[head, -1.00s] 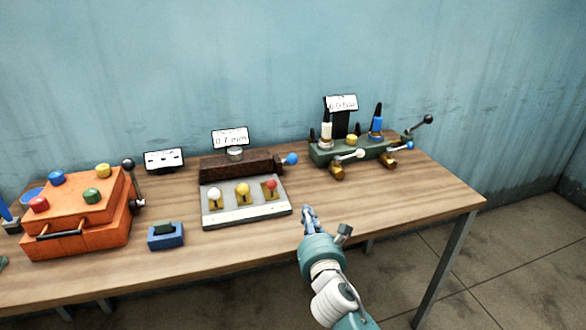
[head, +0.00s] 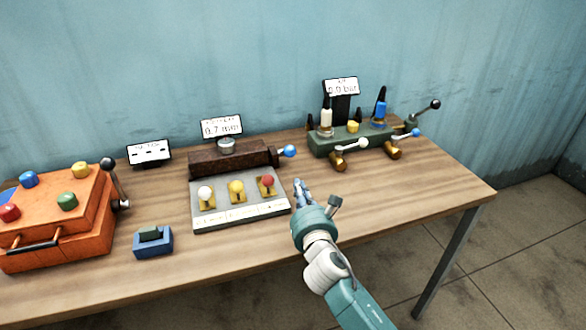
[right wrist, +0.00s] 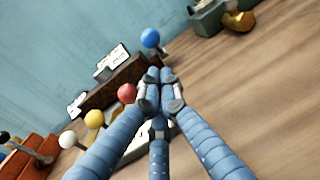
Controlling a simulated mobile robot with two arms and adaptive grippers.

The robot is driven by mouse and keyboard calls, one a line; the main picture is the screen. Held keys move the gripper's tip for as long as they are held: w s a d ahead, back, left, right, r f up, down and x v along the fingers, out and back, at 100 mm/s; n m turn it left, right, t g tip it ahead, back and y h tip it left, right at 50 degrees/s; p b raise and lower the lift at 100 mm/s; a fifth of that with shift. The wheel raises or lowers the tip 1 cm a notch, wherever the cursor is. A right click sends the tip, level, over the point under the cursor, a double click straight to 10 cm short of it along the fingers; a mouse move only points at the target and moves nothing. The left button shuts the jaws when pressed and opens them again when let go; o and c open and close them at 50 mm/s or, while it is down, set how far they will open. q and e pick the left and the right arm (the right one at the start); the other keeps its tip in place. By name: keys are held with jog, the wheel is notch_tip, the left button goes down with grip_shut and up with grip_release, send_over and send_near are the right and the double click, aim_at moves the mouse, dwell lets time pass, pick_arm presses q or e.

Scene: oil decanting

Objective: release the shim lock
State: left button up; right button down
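The shim unit is a dark brown block (head: 232,158) with a 0.7 mm sign (head: 221,127) above it and a blue-knobbed lever (head: 289,151) at its right end. In front of it is a grey panel (head: 240,209) with a white knob (head: 205,192), a yellow knob (head: 236,186) and a red knob (head: 267,181). My right gripper (head: 303,190) is just right of the panel, empty, its fingertips together. In the right wrist view the blue knob (right wrist: 150,38) is beyond the fingertips (right wrist: 160,75), apart from them; the red knob (right wrist: 127,93) is to their left. Which part is the lock is unclear.
A green valve unit (head: 350,138) stands at the back right, with brass-based levers. An orange box (head: 60,228) with coloured knobs and a small blue block (head: 153,243) are on the left. The wooden table (head: 400,190) is bare to the right of my gripper.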

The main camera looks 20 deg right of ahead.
aim_at(286, 152)
jog(key=w, duration=0.5)
jog(key=w+d, duration=0.1)
jog(key=w, duration=0.2)
jog(key=shift+w+f, duration=0.2)
jog(key=shift+w, duration=0.4)
pick_arm(q)
jog(key=shift+w+f, duration=0.15)
jog(key=shift+w, duration=0.7)
pick_arm(e)
jog(key=shift+r, duration=0.1)
